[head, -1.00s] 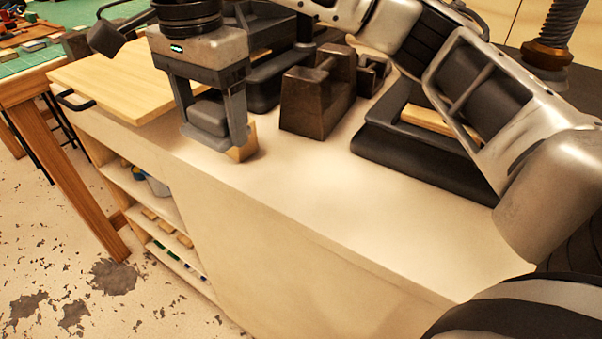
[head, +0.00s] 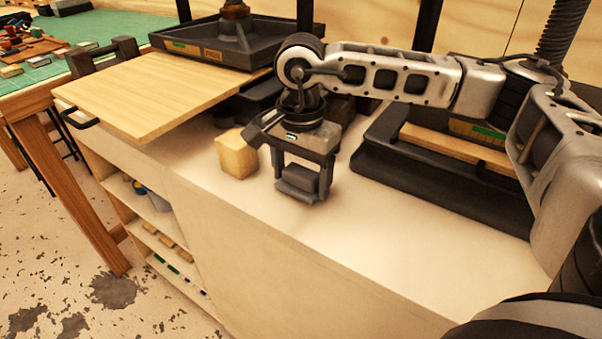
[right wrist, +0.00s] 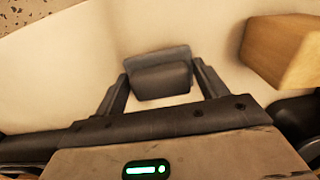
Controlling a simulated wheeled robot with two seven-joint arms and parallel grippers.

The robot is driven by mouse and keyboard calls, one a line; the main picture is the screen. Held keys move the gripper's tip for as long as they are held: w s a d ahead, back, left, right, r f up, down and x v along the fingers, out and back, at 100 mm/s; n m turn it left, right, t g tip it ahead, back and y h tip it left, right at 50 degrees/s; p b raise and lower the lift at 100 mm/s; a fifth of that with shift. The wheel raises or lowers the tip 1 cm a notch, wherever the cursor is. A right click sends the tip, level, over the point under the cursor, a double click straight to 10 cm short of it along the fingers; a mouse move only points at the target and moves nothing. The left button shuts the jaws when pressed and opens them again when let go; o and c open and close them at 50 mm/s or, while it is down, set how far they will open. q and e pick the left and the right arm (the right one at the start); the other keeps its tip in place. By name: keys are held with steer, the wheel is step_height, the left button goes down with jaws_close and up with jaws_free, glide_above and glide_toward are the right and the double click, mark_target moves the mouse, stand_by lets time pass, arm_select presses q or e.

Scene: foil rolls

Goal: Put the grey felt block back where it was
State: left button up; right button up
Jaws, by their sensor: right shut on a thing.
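The grey felt block (head: 299,184) is a dark grey block between the fingers of my right gripper (head: 303,190). The right gripper is shut on it and points down over the pale bench top (head: 370,235). In the right wrist view the felt block (right wrist: 160,76) sits between the two fingers, with the pale surface behind it. I cannot tell whether the block touches the bench. My left gripper is not in view.
A pale wooden block (head: 237,155) stands just left of my right gripper. A wooden board (head: 160,92) with a dark handle lies at the left. A dark machine base (head: 430,178) stands at the right. The front of the bench top is clear.

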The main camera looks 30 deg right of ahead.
steer(key=shift+f, duration=0.25)
steer(key=shift+f, duration=0.2)
steer(key=o, duration=0.9)
steer(key=shift+o, duration=0.2)
steer(key=shift+r, duration=0.1)
